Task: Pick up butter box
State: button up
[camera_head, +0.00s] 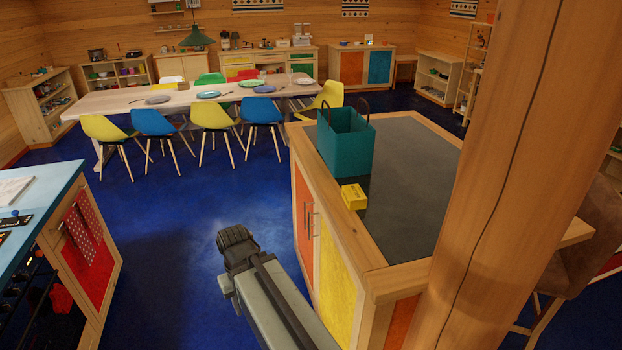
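A small yellow box (354,197), which looks like the butter box, lies on the dark top of the kitchen island, close to its left edge. It sits just in front of a teal bag with dark handles (345,142). My gripper (234,238) is in the lower middle of the head view, to the left of the island and apart from the box. Its fingers point away from the camera, and nothing shows held in it. The view does not show whether the fingers are open or shut.
The island (410,190) has clear room on its top right of the box. A thick wooden post (510,180) stands at the right. A counter with a blue top (40,210) is at the left. Chairs and a long table (130,104) are behind; blue floor lies between.

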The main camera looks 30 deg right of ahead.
aim_at(352, 196)
jog(key=u, duration=0.35)
jog(key=i, duration=1.6)
jog(key=z, duration=0.1)
jog(key=k, duration=0.6)
jog(key=u, duration=0.3)
